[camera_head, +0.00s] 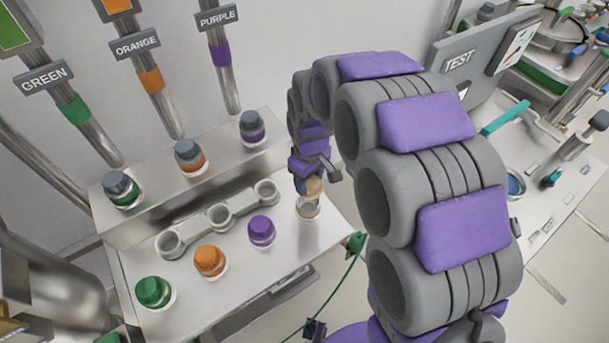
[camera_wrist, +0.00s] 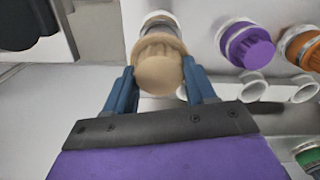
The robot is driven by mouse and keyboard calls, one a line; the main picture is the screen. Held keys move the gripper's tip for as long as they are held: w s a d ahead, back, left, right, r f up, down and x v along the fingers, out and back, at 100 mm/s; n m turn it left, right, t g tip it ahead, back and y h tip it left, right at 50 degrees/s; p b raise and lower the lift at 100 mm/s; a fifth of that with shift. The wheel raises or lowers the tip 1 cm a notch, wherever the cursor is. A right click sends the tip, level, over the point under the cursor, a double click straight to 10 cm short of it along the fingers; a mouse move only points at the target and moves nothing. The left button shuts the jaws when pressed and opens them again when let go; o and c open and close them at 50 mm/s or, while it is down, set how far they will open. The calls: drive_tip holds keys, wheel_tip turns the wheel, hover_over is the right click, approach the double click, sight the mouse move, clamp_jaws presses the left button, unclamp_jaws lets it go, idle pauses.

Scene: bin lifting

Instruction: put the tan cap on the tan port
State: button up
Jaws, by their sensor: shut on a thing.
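The tan cap (camera_wrist: 158,66) is held between the blue fingers of my gripper (camera_wrist: 160,78) in the wrist view, its ribbed top facing the camera. In the head view, the tan cap (camera_head: 315,187) is at the fingertips of my gripper (camera_head: 308,182), just above the tan port (camera_head: 308,209) at the table's right end. The port's pale rim (camera_wrist: 157,17) shows partly beyond the cap in the wrist view. I cannot tell whether cap and port touch.
Purple (camera_head: 261,230), orange (camera_head: 210,261) and green (camera_head: 154,292) caps sit on ports left of the tan port. A grey bracket with three rings (camera_head: 219,216) lies behind them. A raised shelf (camera_head: 150,207) holds grey-topped containers. A TEST panel (camera_head: 463,65) stands at right.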

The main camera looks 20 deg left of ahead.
drive_tip(key=shift+d+f, duration=0.3)
drive_tip(key=shift+d, duration=0.25)
drive_tip(key=shift+a+f, duration=0.1)
drive_tip(key=shift+f, duration=0.35)
drive_tip(key=shift+a+f, duration=0.55)
drive_tip(key=shift+a, duration=0.1)
drive_tip(key=shift+d+r, duration=0.1)
drive_tip(key=shift+d, duration=0.55)
drive_tip(key=shift+a+f, duration=0.35)
drive_tip(key=shift+f, duration=0.2)
drive_tip(key=shift+a+f, duration=0.3)
drive_tip(key=shift+f, duration=0.25)
drive_tip(key=shift+d, duration=0.4)
drive_tip(key=shift+a+f, duration=0.1)
